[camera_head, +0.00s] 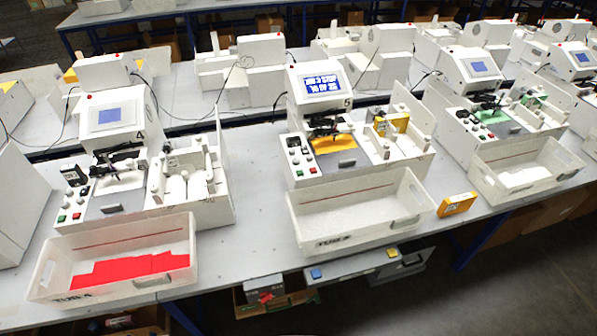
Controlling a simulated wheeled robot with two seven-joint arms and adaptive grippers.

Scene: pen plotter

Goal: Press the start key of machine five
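The middle machine (345,150) carries a small mark by its screen that looks like a 5, between the machine marked 4 and another on the right. Its blue screen (321,85) is lit with white text. On its left front panel sit dark knobs, with a green key (299,173) and a red key (313,170) at the front edge. The key labels are too small to read. Nothing covers these keys. An orange sheet (333,144) lies under the pen carriage. Neither of my grippers is in view.
An empty clear tub (312,215) stands just in front of the middle machine. Machine 4 (118,140) is to the left, with a tub of red sheets (58,255) before it. An orange box (457,204) lies right of the middle tub. Blank table lies between the machines.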

